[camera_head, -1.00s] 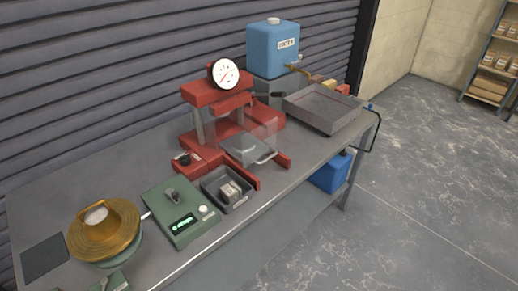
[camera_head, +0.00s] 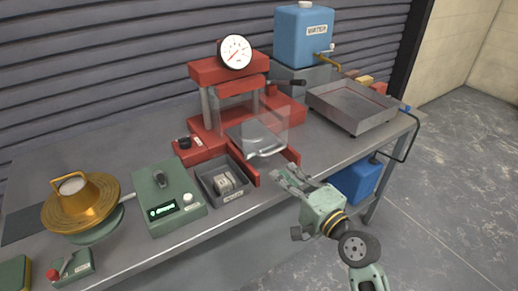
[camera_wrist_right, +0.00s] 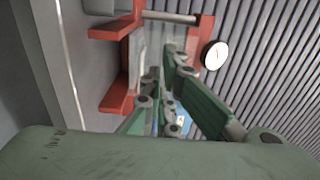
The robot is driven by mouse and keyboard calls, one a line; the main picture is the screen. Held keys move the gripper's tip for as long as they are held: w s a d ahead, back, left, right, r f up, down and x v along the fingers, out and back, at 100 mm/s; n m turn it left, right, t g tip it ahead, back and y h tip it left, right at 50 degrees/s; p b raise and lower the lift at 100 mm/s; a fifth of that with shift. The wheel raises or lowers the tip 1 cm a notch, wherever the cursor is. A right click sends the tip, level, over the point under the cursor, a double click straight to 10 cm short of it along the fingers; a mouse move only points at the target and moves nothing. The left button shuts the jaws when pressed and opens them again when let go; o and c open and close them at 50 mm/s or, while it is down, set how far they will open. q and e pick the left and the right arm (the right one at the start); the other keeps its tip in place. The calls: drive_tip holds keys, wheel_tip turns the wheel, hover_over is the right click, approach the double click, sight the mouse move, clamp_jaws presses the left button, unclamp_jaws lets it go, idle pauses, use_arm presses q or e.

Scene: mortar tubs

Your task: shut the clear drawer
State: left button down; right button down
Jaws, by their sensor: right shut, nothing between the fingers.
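The clear drawer (camera_head: 277,128) is see-through with a pale handle (camera_head: 267,153) on its front. It stands out from the red press (camera_head: 229,72) toward the table's front edge, between the press's two red rails. A grey plate shows inside it. My right gripper (camera_head: 280,176) is shut and empty, just in front of the handle and slightly to its right, apart from it as far as I can tell. In the right wrist view its green fingers (camera_wrist_right: 160,75) point toward the red press parts (camera_wrist_right: 119,95). My left gripper is out of view.
A grey bin (camera_head: 207,183) with a small block stands left of the drawer, beside a green scale (camera_head: 150,212). A grey tray (camera_head: 375,118) and a blue water tank (camera_head: 300,40) are to the right. The floor before the table is open.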

approach(251, 141)
drive_tip(key=p+x, duration=0.1)
drive_tip(key=x, duration=0.4)
drive_tip(key=shift+a+r, duration=0.1)
drive_tip(key=shift+a, duration=0.05)
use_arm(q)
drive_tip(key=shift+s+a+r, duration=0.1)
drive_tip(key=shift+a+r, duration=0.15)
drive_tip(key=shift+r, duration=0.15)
use_arm(e)
drive_tip(key=shift+x, duration=0.95)
drive_tip(key=shift+w, duration=0.1)
